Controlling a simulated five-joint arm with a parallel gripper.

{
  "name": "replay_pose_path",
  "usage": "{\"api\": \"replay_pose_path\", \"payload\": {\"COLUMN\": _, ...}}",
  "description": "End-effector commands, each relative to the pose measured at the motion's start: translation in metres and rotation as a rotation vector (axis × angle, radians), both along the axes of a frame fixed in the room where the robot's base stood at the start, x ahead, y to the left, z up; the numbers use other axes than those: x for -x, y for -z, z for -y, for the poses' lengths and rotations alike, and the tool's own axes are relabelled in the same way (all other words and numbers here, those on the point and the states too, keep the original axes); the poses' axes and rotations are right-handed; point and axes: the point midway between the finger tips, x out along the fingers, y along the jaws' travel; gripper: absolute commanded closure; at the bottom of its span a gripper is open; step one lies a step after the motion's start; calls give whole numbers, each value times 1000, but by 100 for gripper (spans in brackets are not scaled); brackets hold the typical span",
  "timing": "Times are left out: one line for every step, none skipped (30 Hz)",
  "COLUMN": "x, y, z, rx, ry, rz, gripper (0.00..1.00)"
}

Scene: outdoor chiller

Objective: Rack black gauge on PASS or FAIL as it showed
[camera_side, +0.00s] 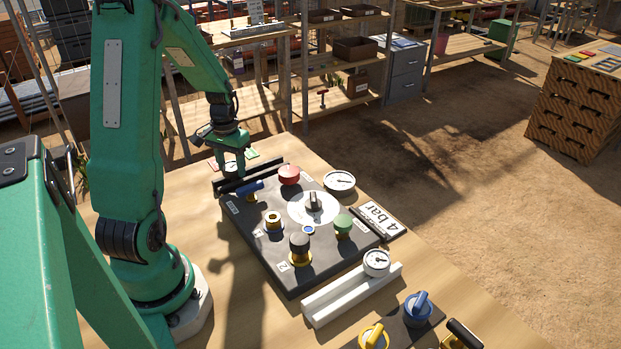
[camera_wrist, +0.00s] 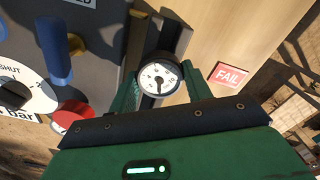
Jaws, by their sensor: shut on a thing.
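The black-rimmed gauge (camera_wrist: 160,78) with a white dial is between the fingers of my gripper in the wrist view. My gripper (camera_side: 232,171) is shut on it, low over the far left end of the bench in the side view. A dark rail (camera_side: 250,178) lies there, and it also shows behind the gauge in the wrist view (camera_wrist: 179,33). I cannot tell whether the gauge touches the rail. The red FAIL card (camera_wrist: 228,75) lies to the right of the gauge in the wrist view. A green card (camera_side: 252,154) lies right of my gripper in the side view.
A dark panel (camera_side: 265,256) holds a red knob (camera_side: 289,175), a green knob (camera_side: 343,224), a blue lever (camera_side: 249,190) and a white dial. Another gauge (camera_side: 340,181) is beside it. A white rail (camera_side: 335,305) bears a gauge (camera_side: 377,262). A "4 bar" sign (camera_side: 378,219) stands right.

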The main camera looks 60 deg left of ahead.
Motion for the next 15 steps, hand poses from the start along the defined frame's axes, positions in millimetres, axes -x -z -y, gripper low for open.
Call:
{"api": "replay_pose_path", "payload": {"x": 0, "y": 1, "z": 0, "rx": 0, "ry": 0, "rz": 0, "gripper": 100}}
{"api": "replay_pose_path", "payload": {"x": 0, "y": 2, "z": 0, "rx": 0, "ry": 0, "rz": 0, "gripper": 100}}
{"api": "replay_pose_path", "payload": {"x": 0, "y": 3, "z": 0, "rx": 0, "ry": 0, "rz": 0, "gripper": 100}}
{"api": "replay_pose_path", "payload": {"x": 0, "y": 3, "z": 0, "rx": 0, "ry": 0, "rz": 0, "gripper": 100}}
{"api": "replay_pose_path", "payload": {"x": 0, "y": 4, "z": 0, "rx": 0, "ry": 0, "rz": 0, "gripper": 100}}
{"api": "replay_pose_path", "payload": {"x": 0, "y": 5, "z": 0, "rx": 0, "ry": 0, "rz": 0, "gripper": 100}}
{"api": "replay_pose_path", "payload": {"x": 0, "y": 5, "z": 0, "rx": 0, "ry": 0, "rz": 0, "gripper": 100}}
{"api": "replay_pose_path", "payload": {"x": 0, "y": 6, "z": 0, "rx": 0, "ry": 0, "rz": 0, "gripper": 100}}
{"api": "replay_pose_path", "payload": {"x": 0, "y": 7, "z": 0, "rx": 0, "ry": 0, "rz": 0, "gripper": 100}}
{"api": "replay_pose_path", "payload": {"x": 0, "y": 7, "z": 0, "rx": 0, "ry": 0, "rz": 0, "gripper": 100}}
{"api": "replay_pose_path", "payload": {"x": 0, "y": 7, "z": 0, "rx": 0, "ry": 0, "rz": 0, "gripper": 100}}
{"api": "replay_pose_path", "payload": {"x": 0, "y": 7, "z": 0, "rx": 0, "ry": 0, "rz": 0, "gripper": 100}}
{"api": "replay_pose_path", "payload": {"x": 0, "y": 8, "z": 0, "rx": 0, "ry": 0, "rz": 0, "gripper": 100}}
{"api": "replay_pose_path", "payload": {"x": 0, "y": 8, "z": 0, "rx": 0, "ry": 0, "rz": 0, "gripper": 100}}
{"api": "replay_pose_path", "payload": {"x": 0, "y": 8, "z": 0, "rx": 0, "ry": 0, "rz": 0, "gripper": 100}}
